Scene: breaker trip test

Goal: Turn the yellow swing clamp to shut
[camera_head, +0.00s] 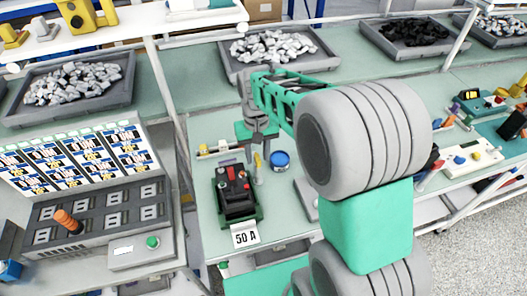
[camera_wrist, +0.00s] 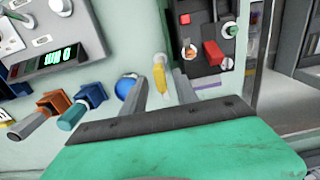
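The yellow swing clamp (camera_head: 258,168) is a small yellow piece on the bench, just right of a black breaker (camera_head: 237,192) in a green holder. In the wrist view the clamp (camera_wrist: 159,76) is a short yellow lever with a pale end, beside the breaker (camera_wrist: 207,50) with its red parts. My gripper (camera_head: 258,146) is over the bench at the clamp. In the wrist view my gripper (camera_wrist: 161,80) is open, with a finger on each side of the yellow lever and gaps visible. I cannot tell its exact height above the lever.
A blue round container (camera_head: 279,160) stands close right of the clamp, and also shows beside one finger in the wrist view (camera_wrist: 126,88). A "50 A" card (camera_head: 245,236) is in front of the breaker. A control panel (camera_head: 98,205) stands left. Grey trays of parts line the back.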

